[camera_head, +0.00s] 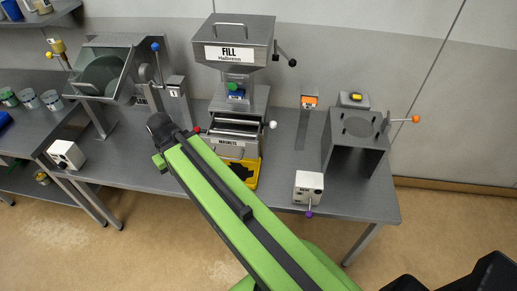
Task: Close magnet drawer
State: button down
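The magnet drawer (228,145), a grey metal front labelled MAGNETS with a bar handle, sits in the lower part of the filling unit (238,50) at the middle of the table. It looks pulled out, with bars showing behind its front. My green arm reaches up from the lower right. Its dark end, with my gripper (159,128), is left of the drawer and appears apart from it. The fingers are too small and dark to tell whether they are open or shut.
A red knob (197,130) and a white knob (272,125) flank the drawer. A yellow tray (246,173) lies below it. A white box with a purple knob (308,187) and a grey stand (355,140) are to the right. A tilted hood (103,75) stands left.

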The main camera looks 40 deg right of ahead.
aim_at(240, 148)
jog(key=z, duration=0.1)
jog(key=k, duration=1.85)
jog(key=u, duration=0.85)
jog(key=i, duration=1.65)
jog(key=u, duration=0.05)
